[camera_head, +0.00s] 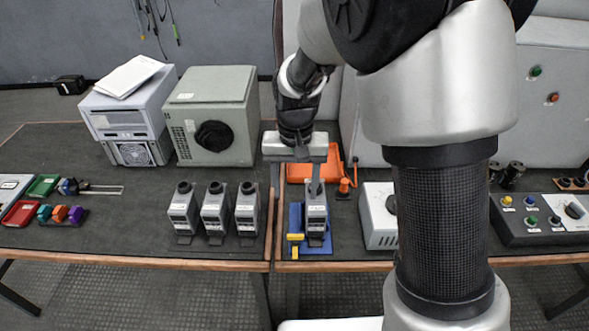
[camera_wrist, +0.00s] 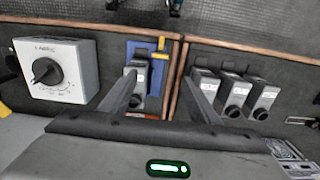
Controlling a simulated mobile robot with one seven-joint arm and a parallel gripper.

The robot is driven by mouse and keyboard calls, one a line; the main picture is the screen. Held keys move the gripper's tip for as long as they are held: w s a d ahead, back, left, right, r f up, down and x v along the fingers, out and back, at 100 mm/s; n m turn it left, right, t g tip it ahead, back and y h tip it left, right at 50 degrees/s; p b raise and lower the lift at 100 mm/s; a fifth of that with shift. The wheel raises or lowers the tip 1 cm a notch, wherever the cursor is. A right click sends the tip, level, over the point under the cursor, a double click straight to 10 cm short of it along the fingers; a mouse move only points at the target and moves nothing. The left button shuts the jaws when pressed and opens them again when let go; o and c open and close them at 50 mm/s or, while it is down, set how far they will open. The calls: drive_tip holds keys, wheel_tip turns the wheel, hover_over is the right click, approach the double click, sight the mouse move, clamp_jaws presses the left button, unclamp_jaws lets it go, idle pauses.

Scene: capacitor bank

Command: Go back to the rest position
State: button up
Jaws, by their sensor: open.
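My gripper (camera_head: 295,178) hangs above the front of the table, jaws apart with nothing between them. In the wrist view its two fingers spread wide (camera_wrist: 165,85). A grey capacitor unit (camera_head: 317,220) stands upright on a blue base (camera_head: 294,222) with a yellow lever (camera_head: 295,237). In the wrist view the left finger partly covers this unit (camera_wrist: 138,78). In the head view one finger overlaps its top; I cannot tell whether they touch. Three similar grey units (camera_head: 213,212) stand in a row to the left, and also show in the wrist view (camera_wrist: 234,92).
A white box with a black knob (camera_head: 380,215) stands right of the blue base. An orange object (camera_head: 300,170) lies behind it. A green-grey cabinet (camera_head: 213,115) and a computer case (camera_head: 130,115) stand at the back left. A button panel (camera_head: 540,220) is at the right.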

drive_tip(key=s+d+r+t+p, duration=0.1)
drive_tip(key=s+d+r+p, duration=0.15)
drive_tip(key=r, duration=0.55)
drive_tip(key=s+d+r+t+p, duration=0.1)
drive_tip(key=s+d+r+p, duration=0.15)
drive_tip(key=r, duration=0.45)
drive_tip(key=s+d+r+t+p, duration=0.3)
drive_tip(key=s+d+r, duration=0.4)
drive_tip(key=s+r, duration=0.6)
drive_tip(key=shift+d+n+t+p, duration=0.2)
drive_tip(key=shift+n+t+p, duration=0.1)
drive_tip(key=shift+p, duration=0.45)
